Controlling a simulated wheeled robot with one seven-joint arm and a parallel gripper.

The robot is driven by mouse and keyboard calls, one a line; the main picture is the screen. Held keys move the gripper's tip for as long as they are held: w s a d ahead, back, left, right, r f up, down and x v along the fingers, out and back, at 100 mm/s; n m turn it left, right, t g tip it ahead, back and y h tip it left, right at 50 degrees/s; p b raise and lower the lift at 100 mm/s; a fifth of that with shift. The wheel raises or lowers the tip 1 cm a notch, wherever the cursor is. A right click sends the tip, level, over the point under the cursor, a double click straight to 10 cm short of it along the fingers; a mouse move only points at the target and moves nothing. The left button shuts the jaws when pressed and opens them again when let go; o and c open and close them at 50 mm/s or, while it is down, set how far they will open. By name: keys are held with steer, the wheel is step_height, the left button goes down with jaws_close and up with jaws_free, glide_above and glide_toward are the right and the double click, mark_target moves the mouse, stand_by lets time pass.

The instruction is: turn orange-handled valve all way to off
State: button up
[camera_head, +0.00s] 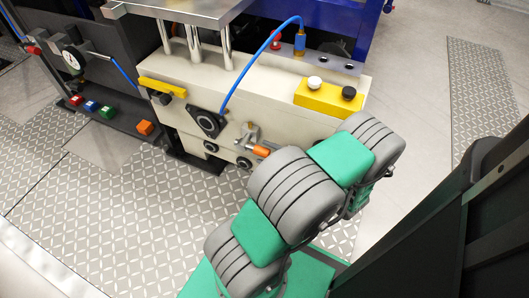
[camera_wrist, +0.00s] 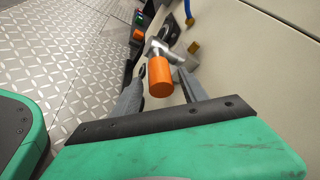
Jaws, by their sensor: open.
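The orange-handled valve (camera_head: 262,151) is on the front face of the cream drive unit, with a metal body and an orange cylindrical grip. In the wrist view its orange handle (camera_wrist: 160,77) points toward the camera and lies between the fingers of my gripper (camera_wrist: 158,85). The fingers are spread, with the handle seen between their tips. I cannot tell whether either finger touches it. In the head view my grey and green arm covers the area to the right of the handle, and my gripper is hidden behind it.
The cream drive unit (camera_head: 290,110) carries a yellow box (camera_head: 328,96) with white and black knobs. A blue hose (camera_head: 240,76) arches above the valve to a black flange (camera_head: 207,122). A dark panel with coloured buttons (camera_head: 107,112) stands at left. The patterned floor in front is clear.

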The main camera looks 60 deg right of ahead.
steer(key=p+v, duration=0.1)
steer(key=v, duration=0.6)
steer(key=shift+p, duration=0.3)
stand_by(0.8)
